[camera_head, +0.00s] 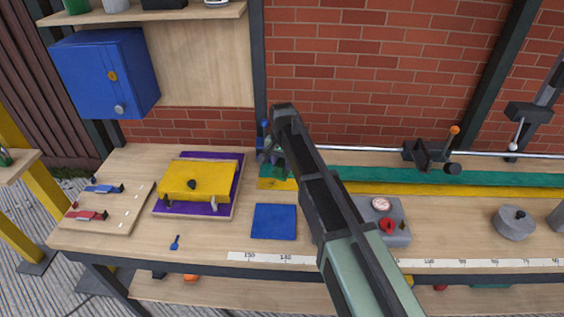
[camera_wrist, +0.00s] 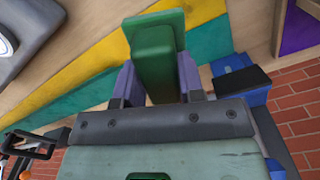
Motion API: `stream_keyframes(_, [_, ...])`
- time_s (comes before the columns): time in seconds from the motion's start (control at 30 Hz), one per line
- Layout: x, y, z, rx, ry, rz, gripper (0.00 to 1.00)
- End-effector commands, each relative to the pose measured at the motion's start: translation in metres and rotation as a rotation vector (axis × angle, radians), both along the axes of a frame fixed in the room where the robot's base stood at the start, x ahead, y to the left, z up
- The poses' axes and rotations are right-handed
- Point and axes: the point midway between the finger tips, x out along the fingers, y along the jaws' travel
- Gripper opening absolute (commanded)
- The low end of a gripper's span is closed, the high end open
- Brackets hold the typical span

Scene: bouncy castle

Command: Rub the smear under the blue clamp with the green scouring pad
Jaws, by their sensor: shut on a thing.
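My gripper (camera_head: 277,163) is over the back of the bench, left of the middle, mostly hidden by my own arm. In the wrist view my gripper (camera_wrist: 157,78) is shut on the green scouring pad (camera_wrist: 156,50), a green block with a wider green face beyond the fingers. A bit of the pad (camera_head: 279,171) shows in the head view.
A red clamp (camera_head: 85,215) shares the board (camera_head: 125,207). A yellow bundle (camera_head: 197,180) on a purple mat (camera_head: 228,199) lies between board and gripper. A blue object (camera_wrist: 235,78) stands close beside my fingers. A blue square (camera_head: 274,221) and grey gauge box (camera_head: 399,232) lie in front.

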Motion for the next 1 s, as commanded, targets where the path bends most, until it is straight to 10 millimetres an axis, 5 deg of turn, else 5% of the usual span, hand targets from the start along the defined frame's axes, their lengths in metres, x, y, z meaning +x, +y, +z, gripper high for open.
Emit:
stream_keyframes(0.2, [0.0,-0.001,0.021,0.0,0.0,-0.002,0.17])
stream_keyframes(0.8, [0.0,-0.002,0.021,0.0,0.0,-0.002,0.17])
stream_keyframes(1.0, [-0.001,0.001,0.036,0.0,0.0,0.001,0.17])
